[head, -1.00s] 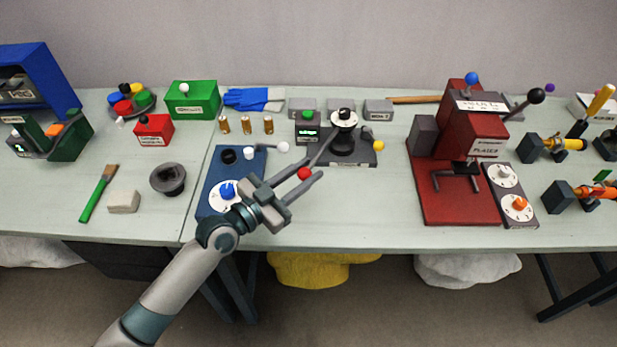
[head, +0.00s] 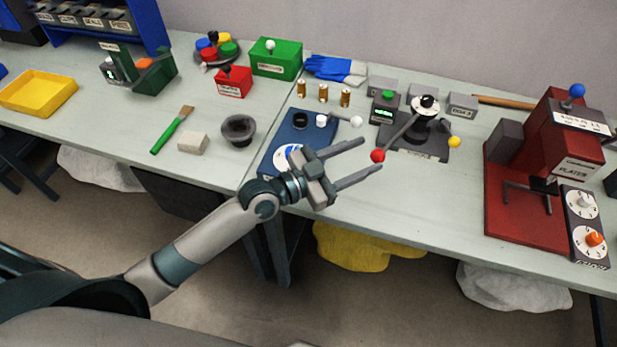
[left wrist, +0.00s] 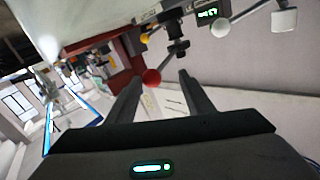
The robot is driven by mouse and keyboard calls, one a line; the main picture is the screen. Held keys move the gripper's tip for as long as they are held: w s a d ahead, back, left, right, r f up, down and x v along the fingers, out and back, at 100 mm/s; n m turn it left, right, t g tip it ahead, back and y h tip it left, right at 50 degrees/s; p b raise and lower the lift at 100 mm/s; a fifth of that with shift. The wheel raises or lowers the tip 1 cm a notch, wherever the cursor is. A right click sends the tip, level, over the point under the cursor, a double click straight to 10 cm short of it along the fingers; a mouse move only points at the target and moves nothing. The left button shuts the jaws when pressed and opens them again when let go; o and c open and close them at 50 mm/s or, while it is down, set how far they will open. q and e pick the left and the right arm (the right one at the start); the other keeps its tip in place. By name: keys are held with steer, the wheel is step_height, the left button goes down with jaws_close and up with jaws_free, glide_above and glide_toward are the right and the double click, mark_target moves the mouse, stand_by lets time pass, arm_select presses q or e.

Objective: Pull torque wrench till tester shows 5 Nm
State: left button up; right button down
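The torque wrench is a thin grey lever (head: 399,131) with a red ball (head: 377,156) at its near end. It runs to a black post with a white dial (head: 425,104) on a dark grey base (head: 412,152). The tester (head: 383,107) beside it has a green button and a lit green display, too small to read surely. My left gripper (head: 372,154) is open, its fingers pointing at the red ball. In the left wrist view the red ball (left wrist: 151,77) shows between the fingertips, nearer the left finger; contact is unclear. My right gripper is out of view.
A blue base (head: 275,143) with a dial lies by my left gripper, partly hidden. A yellow ball (head: 454,142) stands at the dark base's right. A red press (head: 520,225) stands further right. The bench front between them is clear.

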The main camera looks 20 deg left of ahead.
arm_select(q)
steer(key=b+v, duration=0.3)
steer(key=v, duration=1.1)
steer(key=shift+r+b, duration=0.15)
steer(key=shift+b, duration=0.25)
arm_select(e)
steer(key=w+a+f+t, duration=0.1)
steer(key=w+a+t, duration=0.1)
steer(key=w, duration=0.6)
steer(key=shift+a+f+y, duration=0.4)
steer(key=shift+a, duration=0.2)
